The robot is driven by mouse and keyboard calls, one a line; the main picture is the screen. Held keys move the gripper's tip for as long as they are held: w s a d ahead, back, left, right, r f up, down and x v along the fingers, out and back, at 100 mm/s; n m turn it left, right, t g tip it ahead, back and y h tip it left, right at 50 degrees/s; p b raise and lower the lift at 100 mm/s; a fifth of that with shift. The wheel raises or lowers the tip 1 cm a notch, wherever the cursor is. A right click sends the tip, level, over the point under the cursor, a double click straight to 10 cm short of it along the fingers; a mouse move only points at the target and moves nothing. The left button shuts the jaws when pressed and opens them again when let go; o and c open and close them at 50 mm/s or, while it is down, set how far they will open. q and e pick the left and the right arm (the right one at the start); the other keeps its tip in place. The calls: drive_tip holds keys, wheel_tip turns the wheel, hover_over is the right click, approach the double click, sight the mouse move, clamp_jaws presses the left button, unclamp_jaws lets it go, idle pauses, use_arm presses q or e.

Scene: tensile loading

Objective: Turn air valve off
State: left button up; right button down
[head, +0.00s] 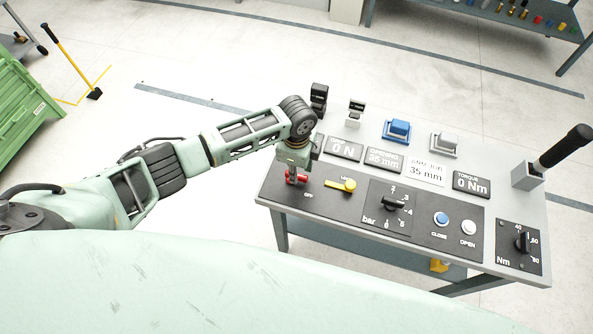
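My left arm reaches in from the left, and its gripper (292,170) points down over the left end of the control panel. A red handle (301,179) shows right under and beside the gripper, just above the printed word OFF (308,195); it appears to be the air valve. The gripper hides part of this handle. I cannot tell whether the fingers are open or shut, or whether they touch it. My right gripper is not in view.
Close to the gripper's right are a yellow lever (344,186) and a black bar knob (393,203). Blue CLOSE (441,219) and white OPEN (468,228) buttons follow. Displays and small blocks stand behind. A tall black handle (565,147) rises at the right end.

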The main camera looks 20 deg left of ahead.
use_arm(q)
wheel_tip(320, 180, up, 11)
drive_tip(key=shift+f, duration=0.15)
idle(0.5)
